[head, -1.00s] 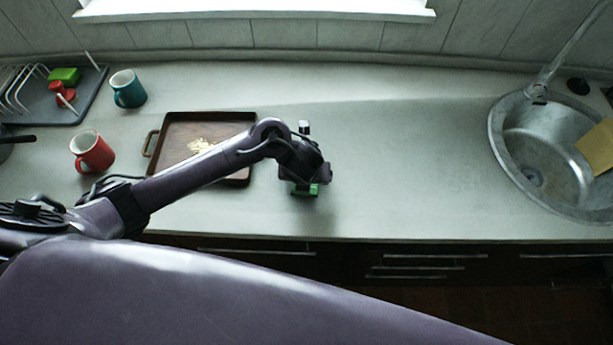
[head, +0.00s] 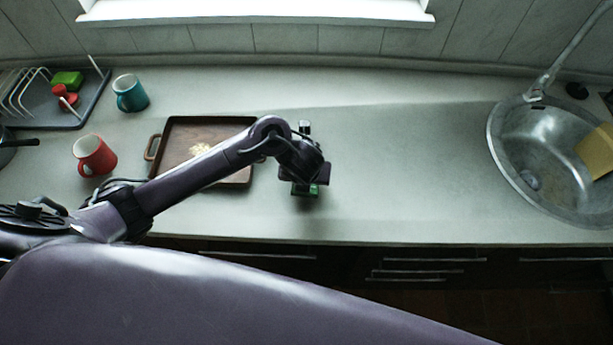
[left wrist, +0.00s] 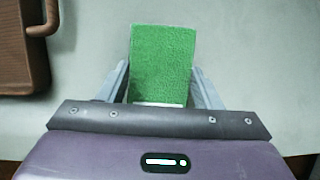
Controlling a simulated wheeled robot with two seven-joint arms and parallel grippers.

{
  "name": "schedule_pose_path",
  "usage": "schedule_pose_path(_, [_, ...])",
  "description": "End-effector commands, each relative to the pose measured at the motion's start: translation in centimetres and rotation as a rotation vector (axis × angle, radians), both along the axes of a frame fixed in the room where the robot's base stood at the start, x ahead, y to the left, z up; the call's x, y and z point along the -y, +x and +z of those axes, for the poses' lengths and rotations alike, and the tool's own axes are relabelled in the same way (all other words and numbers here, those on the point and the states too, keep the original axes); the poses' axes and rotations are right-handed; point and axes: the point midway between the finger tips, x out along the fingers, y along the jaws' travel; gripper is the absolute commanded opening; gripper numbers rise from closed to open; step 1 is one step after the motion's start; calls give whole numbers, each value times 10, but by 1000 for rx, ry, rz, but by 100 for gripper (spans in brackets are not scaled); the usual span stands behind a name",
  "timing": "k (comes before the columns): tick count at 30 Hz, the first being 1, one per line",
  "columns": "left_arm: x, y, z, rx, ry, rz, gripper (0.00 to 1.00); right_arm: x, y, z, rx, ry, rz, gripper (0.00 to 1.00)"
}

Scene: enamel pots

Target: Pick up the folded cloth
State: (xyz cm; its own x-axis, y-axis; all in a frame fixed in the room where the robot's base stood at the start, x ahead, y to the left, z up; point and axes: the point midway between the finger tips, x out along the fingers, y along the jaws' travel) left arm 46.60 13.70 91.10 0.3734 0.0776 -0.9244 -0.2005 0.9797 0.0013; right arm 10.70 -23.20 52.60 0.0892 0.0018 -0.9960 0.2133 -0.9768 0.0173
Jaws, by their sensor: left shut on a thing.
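The folded cloth (left wrist: 162,62) is a green, rough-textured rectangle. In the left wrist view it lies between the two fingers of my left gripper (left wrist: 162,90), which is shut on it. In the head view only a small green edge of the cloth (head: 304,191) shows beneath my left gripper (head: 306,184), over the counter near its front edge. I cannot tell whether the cloth touches the counter. My right gripper is not in view.
A brown tray (head: 160,130) with a pale patch lies left of the gripper. A red mug (head: 94,156), a teal mug (head: 130,93) and a dish rack (head: 82,112) stand further left. The sink (head: 510,160) is at right. The counter between is clear.

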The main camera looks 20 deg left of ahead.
Motion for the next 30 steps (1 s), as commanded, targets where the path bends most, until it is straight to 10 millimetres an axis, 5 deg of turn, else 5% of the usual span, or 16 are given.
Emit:
schedule_pose_path(7, [2,1,71,4,-4,-2,36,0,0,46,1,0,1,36])
schedule_pose_path(13, [0,0,110,2,0,-1,36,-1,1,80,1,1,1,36])
schedule_pose_path(23, [-3,3,134,10,8,-4,36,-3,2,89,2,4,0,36])
schedule_pose_path(30, [7,4,149,18,-9,-18,36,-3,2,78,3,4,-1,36])
